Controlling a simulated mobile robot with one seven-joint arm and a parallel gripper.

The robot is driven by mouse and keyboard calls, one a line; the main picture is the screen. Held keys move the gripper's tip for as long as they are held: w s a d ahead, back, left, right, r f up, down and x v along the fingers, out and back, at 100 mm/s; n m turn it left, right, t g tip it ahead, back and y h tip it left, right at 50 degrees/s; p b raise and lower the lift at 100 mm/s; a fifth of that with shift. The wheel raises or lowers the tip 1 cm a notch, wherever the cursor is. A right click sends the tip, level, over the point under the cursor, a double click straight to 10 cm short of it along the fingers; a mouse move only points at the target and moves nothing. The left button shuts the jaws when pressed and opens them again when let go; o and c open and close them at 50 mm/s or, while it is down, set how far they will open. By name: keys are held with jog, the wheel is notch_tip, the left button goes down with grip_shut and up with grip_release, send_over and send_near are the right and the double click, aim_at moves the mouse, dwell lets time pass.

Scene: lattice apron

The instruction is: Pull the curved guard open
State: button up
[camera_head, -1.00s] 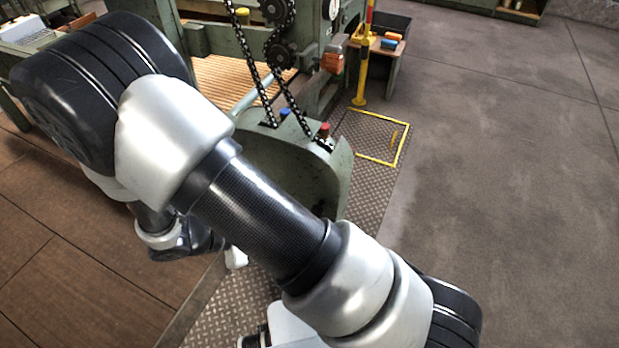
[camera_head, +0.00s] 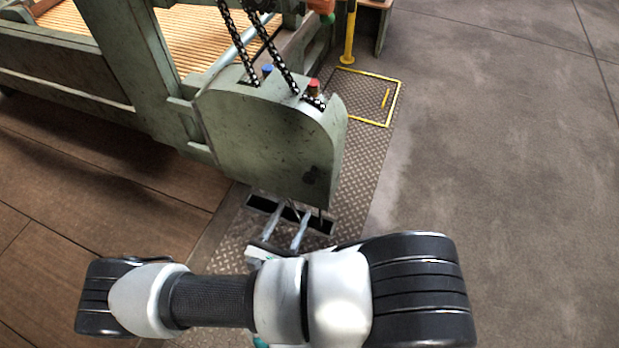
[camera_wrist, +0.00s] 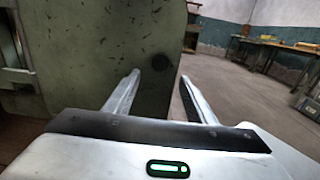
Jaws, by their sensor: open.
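The curved guard (camera_head: 270,145) is a worn green metal housing with a rounded top. It stands in the middle of the head view, with chains running up from its top. Nothing is between the fingers.
A green loom-like frame (camera_head: 140,60) with wooden slats adjoins the guard at left. A dark slot (camera_head: 262,203) lies in the tread-plate floor below it. A yellow outline (camera_head: 393,105) and yellow post (camera_head: 348,40) are behind. Floor at right is clear.

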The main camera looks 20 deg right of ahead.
aim_at(308, 181)
jog(key=b+x, duration=0.1)
jog(key=x, duration=1.2)
jog(key=shift+w+d, duration=0.15)
grip_shut()
